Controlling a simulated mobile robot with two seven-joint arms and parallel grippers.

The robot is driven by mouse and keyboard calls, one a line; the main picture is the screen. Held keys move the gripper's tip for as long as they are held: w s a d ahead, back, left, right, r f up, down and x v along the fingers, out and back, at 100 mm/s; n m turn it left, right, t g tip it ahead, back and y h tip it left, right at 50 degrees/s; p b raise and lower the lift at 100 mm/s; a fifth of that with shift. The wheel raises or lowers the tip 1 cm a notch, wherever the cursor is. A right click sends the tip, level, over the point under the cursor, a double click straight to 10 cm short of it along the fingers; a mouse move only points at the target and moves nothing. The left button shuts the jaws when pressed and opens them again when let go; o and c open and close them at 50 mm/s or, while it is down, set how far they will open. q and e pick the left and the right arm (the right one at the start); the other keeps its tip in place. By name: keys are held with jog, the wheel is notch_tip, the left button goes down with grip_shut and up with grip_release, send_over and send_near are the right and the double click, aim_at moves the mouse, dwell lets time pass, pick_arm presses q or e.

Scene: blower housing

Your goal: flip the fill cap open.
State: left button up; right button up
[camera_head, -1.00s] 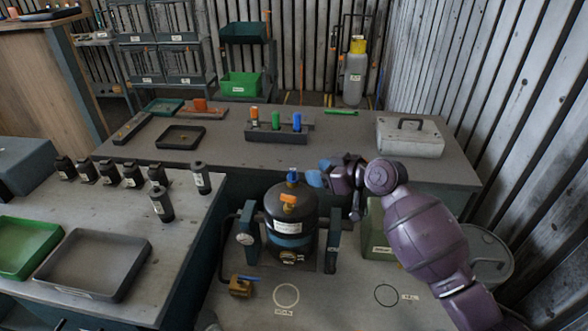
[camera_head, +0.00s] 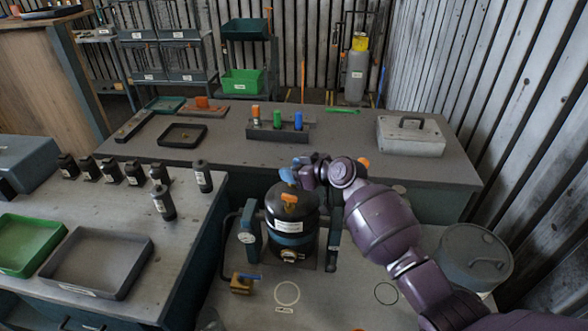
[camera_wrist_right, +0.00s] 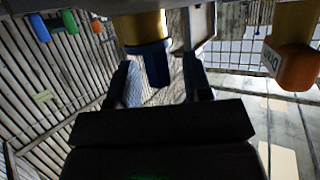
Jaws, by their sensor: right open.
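A dark tank (camera_head: 292,228) stands upright on the near bench, with an orange cap (camera_head: 289,199) on its top. The orange cap also shows at the right of the wrist view (camera_wrist_right: 292,66). A blue cap on a yellow neck (camera_wrist_right: 150,62) is at the upper middle of the wrist view, in line with the gap between the fingers; I cannot tell which cap is the fill cap. My right gripper (camera_head: 289,177) is open at the top of the tank, its fingers (camera_wrist_right: 157,88) on either side of the blue cap. Contact is unclear.
A round grey drum (camera_head: 472,258) stands at right, beyond my arm. Several black bottles (camera_head: 133,173) and a grey tray (camera_head: 98,262) are on the left bench. The bench before the tank is clear.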

grip_shut()
jog(key=shift+r, duration=0.1)
jog(key=shift+w+d+r+m+g, duration=0.15)
jog(key=shift+w+r+m+g, duration=0.15)
jog(key=shift+w+m+g, duration=0.5)
jog(key=shift+w+d+r+m+g, duration=0.1)
jog(key=shift+w+m+g, duration=0.15)
jog(key=shift+m+g, duration=0.4)
jog(key=shift+w+r+m+g, duration=0.1)
jog(key=shift+w+m+g, duration=0.1)
jog(key=shift+m+g, duration=0.45)
grip_release()
